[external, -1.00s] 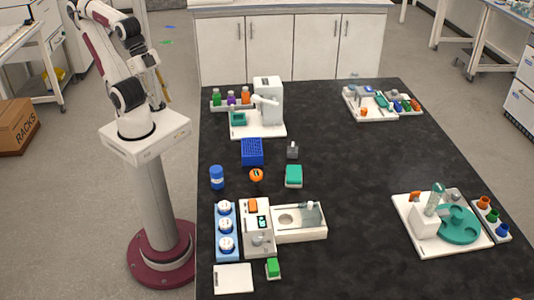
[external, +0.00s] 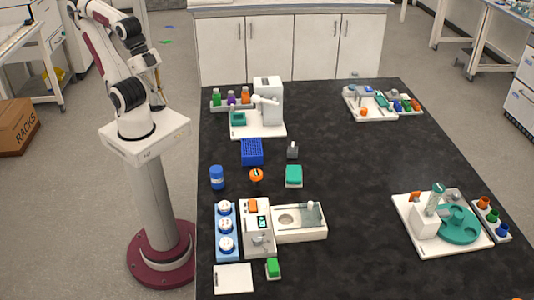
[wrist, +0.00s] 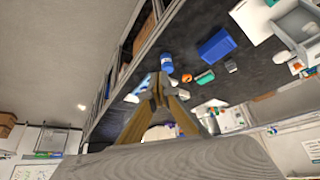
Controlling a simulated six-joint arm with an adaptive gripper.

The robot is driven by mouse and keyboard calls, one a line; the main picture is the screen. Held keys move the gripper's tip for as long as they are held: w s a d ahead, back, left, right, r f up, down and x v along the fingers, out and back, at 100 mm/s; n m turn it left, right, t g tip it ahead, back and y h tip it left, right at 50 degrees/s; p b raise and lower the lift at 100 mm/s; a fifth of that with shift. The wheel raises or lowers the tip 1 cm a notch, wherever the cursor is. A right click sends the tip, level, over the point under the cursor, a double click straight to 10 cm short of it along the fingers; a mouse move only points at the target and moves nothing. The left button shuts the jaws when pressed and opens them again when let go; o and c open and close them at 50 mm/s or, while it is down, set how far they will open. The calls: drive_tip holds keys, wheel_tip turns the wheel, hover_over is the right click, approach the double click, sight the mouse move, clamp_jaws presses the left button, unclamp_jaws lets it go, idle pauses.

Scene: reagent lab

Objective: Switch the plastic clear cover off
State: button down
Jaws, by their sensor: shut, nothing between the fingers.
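A white device with an orange switch-like part and small display (external: 258,228) stands on the near left of the black table. Beside it is a white open basin unit (external: 299,223); something clear or grey stands at its back right, too small to tell whether it is the plastic clear cover. I cannot pick out the cover for certain in either view. My gripper (external: 157,97) is beside the arm's base pedestal, left of the table and away from the devices. In the wrist view my gripper (wrist: 157,88) has its fingers together, with nothing held.
A blue rack (external: 252,151), blue jar (external: 217,177), orange round item (external: 256,175) and teal box (external: 293,176) stand mid-left. A green-lidded item (external: 273,268) is near the front. A teal turntable station (external: 459,225) is at right. The table's centre is clear.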

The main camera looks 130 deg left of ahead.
drive_tip(key=w+a+r+n+t+y, duration=0.15)
drive_tip(key=w+a+r, duration=0.3)
drive_tip(key=w, duration=0.55)
drive_tip(key=w+a+r+n+t+y, duration=0.1)
drive_tip(key=w+a+r+n+t, duration=0.3)
drive_tip(key=w, duration=0.6)
drive_tip(key=w+a+r+n+y, duration=0.1)
drive_tip(key=w+a+r, duration=0.3)
drive_tip(key=w, duration=0.7)
drive_tip(key=w+a+r+n+t+h, duration=0.1)
drive_tip(key=w+a+t, duration=0.15)
drive_tip(key=w, duration=0.75)
drive_tip(key=w+a+r+n+t+h, duration=0.1)
drive_tip(key=w+a+t, duration=0.15)
drive_tip(key=w, duration=0.65)
drive_tip(key=w+a+f+h, duration=0.3)
drive_tip(key=w+f+h, duration=0.4)
drive_tip(key=w+f, duration=0.45)
drive_tip(key=s+f+g+h, duration=0.1)
drive_tip(key=s+f+h, duration=0.2)
drive_tip(key=f, duration=0.8)
drive_tip(key=s+f+g+h, duration=0.2)
drive_tip(key=s+f+h, duration=0.2)
drive_tip(key=f, duration=0.7)
drive_tip(key=shift+s+d+f, duration=0.2)
drive_tip(key=shift+s+d, duration=0.2)
drive_tip(key=shift+s, duration=0.05)
drive_tip(key=shift+n, duration=0.25)
